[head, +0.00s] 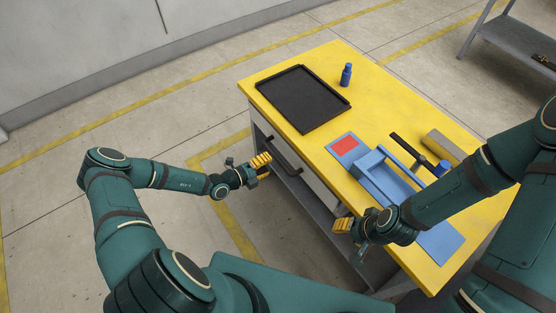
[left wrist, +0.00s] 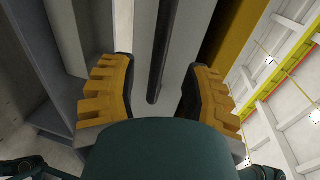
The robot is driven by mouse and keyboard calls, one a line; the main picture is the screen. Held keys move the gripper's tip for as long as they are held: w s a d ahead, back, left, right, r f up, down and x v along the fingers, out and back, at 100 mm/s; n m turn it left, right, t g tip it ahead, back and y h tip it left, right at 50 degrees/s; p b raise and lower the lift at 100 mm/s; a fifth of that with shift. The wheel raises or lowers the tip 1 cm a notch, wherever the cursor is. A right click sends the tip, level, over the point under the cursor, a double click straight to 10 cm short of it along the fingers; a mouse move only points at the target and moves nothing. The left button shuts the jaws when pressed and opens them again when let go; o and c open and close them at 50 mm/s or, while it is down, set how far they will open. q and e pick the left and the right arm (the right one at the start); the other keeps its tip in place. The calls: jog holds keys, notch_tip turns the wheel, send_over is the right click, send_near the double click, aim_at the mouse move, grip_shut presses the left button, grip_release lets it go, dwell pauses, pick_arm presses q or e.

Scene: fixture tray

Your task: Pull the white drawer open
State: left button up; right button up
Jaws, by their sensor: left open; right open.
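The white drawer (head: 318,188) is under the yellow tabletop, and its front looks flush with the table's side. Its dark bar handle (head: 284,158) runs along the front. My left gripper (head: 263,169) is open beside the handle, just off the drawer front. In the left wrist view, the handle (left wrist: 161,50) runs between the two yellow fingers of my left gripper (left wrist: 160,95), with gaps on both sides. The pale drawer front (left wrist: 178,65) lies behind it. My right gripper (head: 343,225) is open and empty near the table's front edge.
On the yellow table (head: 315,60) are a black tray (head: 302,98), a blue bottle (head: 346,75), a red patch (head: 344,146), a blue fixture (head: 385,180) and a dark-headed tool (head: 408,147). A grey shelf (head: 515,45) stands far right. Floor left of the table is clear.

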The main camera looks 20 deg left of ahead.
aim_at(278, 158)
pick_arm(q)
jog(key=shift+b+x, duration=0.35)
jog(key=shift+x, duration=2.3)
jog(key=shift+c, duration=0.4)
grip_shut()
